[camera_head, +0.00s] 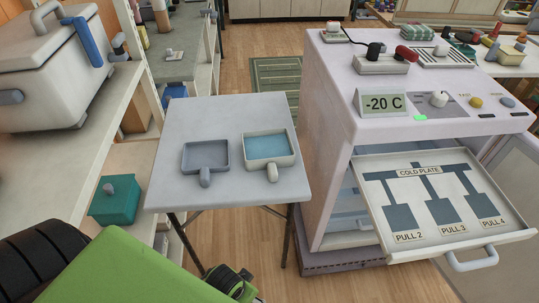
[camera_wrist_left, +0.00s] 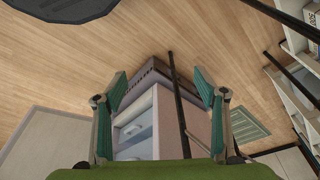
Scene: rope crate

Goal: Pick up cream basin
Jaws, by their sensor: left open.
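The cream basin (camera_head: 290,159) is a shallow rectangular tray with a pale blue inside and a stubby cream handle pointing to the front. It sits on the right part of the small grey table's top in the head view. A grey basin (camera_head: 184,158) of similar shape sits to its left, apart from it. My left gripper (camera_wrist_left: 160,75) shows in the left wrist view with its two fingers spread and nothing between them. The cream basin is not visible in that view. My right gripper is not in view.
The small table (camera_head: 222,112) stands between a left shelf (camera_head: 100,125) and a white cold unit (camera_head: 335,115). The unit's cold plate drawer (camera_head: 510,228) is pulled out. A lidded box (camera_head: 40,85) sits on the shelf, with a teal box (camera_head: 115,205) below.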

